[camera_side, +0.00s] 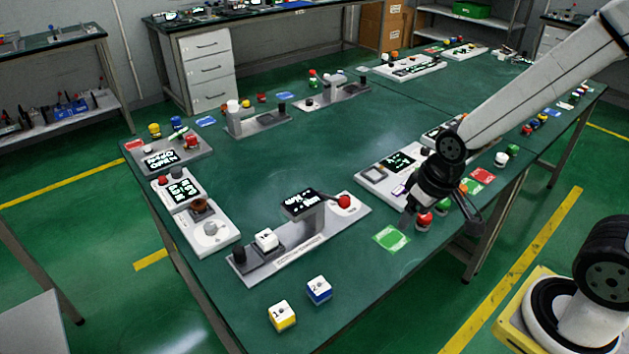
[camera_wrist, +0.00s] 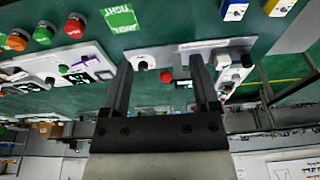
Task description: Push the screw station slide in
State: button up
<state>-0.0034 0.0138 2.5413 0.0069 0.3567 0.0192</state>
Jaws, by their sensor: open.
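The likely screw station is a long grey base (camera_side: 318,238) near the table's front. It has a raised black display (camera_side: 303,204), a red ball (camera_side: 344,202) on a lever at its right end, and a white cube (camera_side: 266,239) beside a black knob (camera_side: 239,253) at its left end. I cannot tell for sure which part is the slide. My gripper (camera_side: 440,218) is open and empty, right of the station and apart from it. In the wrist view, the red ball (camera_wrist: 166,76) appears between the fingers of my gripper (camera_wrist: 160,62), farther off.
A green card (camera_side: 391,238) lies between station and gripper. Red (camera_side: 424,220) and green buttons stand by the gripper. A yellow-and-white cube (camera_side: 282,316) and blue-and-white cube (camera_side: 319,290) lie in front. Another panel (camera_side: 385,178) stands behind the gripper. The table's middle is clear.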

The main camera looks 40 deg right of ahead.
jog(key=w+a+m+y, duration=0.1)
jog(key=w+a+m, duration=0.35)
jog(key=w, duration=0.55)
jog(key=m+g+y, duration=0.3)
jog(key=m+y, duration=0.1)
jog(key=m, duration=0.9)
send_over(239, 248)
jog(key=d, duration=0.2)
notch_tip(239, 248, down, 12)
jog(key=shift+r, duration=0.25)
jog(key=shift+h, duration=0.3)
jog(key=shift+x, duration=3.85)
jog(key=shift+w, duration=0.2)
grip_shut()
